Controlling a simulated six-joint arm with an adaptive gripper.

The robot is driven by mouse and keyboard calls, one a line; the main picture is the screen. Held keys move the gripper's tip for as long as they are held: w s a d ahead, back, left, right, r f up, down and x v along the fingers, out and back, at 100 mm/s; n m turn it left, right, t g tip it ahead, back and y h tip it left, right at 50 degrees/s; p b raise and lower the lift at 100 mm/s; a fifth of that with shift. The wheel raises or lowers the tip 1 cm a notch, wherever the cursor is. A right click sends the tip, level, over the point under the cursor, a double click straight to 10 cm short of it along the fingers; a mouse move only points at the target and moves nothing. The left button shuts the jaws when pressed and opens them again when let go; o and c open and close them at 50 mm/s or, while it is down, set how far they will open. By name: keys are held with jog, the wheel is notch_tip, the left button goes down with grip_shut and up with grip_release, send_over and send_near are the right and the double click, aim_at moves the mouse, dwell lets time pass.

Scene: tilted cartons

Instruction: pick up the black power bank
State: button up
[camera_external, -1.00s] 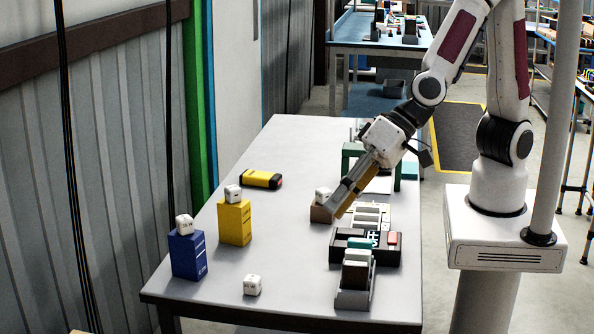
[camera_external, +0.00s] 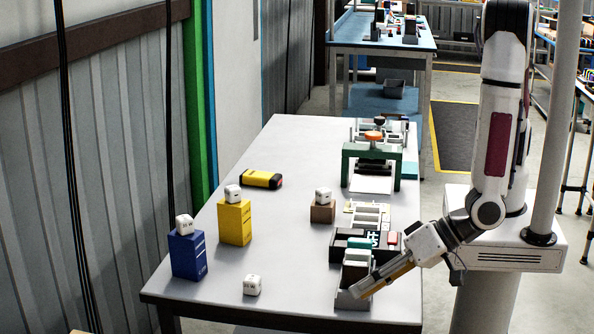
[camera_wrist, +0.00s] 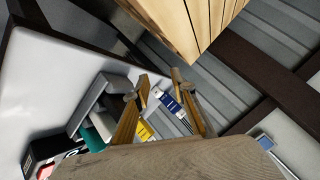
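I cannot pick out a black power bank with certainty. A black tray (camera_external: 335,249) on the table holds a teal item (camera_external: 360,243) and a red-and-white item (camera_external: 392,238). In front of it a grey holder (camera_external: 343,301) carries upright brown and white items. My gripper (camera_external: 358,292) is low beside the right front of this holder, tilted. The fingers partly cover it, and I cannot tell whether they touch. In the wrist view my gripper (camera_wrist: 160,76) is open, with a gap between the fingertips and nothing visibly held. The grey holder (camera_wrist: 87,103) lies left of the fingers there.
White dice stand on blue (camera_external: 188,259), yellow (camera_external: 234,226) and brown (camera_external: 322,214) cartons; another die (camera_external: 252,285) lies on the table. A yellow-and-black item (camera_external: 262,179) lies further back. A green frame (camera_external: 371,152) stands behind the tray. The table's left-middle is mostly clear.

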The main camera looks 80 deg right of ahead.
aim_at(355, 282)
jog(key=s+d+f+n+t+h, duration=0.1)
jog(key=s+d+f, duration=0.1)
jog(key=s+d+f+t, duration=0.2)
jog(key=shift+n+h, duration=0.4)
jog(key=s+d+n+t, duration=0.2)
jog(key=d, duration=0.1)
jog(key=s+d+n+t, duration=0.1)
jog(key=d, duration=0.1)
jog(key=shift+n+t, duration=0.4)
jog(key=shift+s+d+r+n+t, duration=0.4)
jog(key=shift+d+n+t, duration=0.1)
jog(key=shift+n, duration=0.1)
jog(key=shift+w, duration=0.15)
jog(key=shift+w+a, duration=0.1)
jog(key=shift+w, duration=1.05)
jog(key=shift+w, duration=0.15)
jog(key=shift+w+a+r, duration=0.1)
jog(key=shift+w+a, duration=0.05)
jog(key=shift+w, duration=2.3)
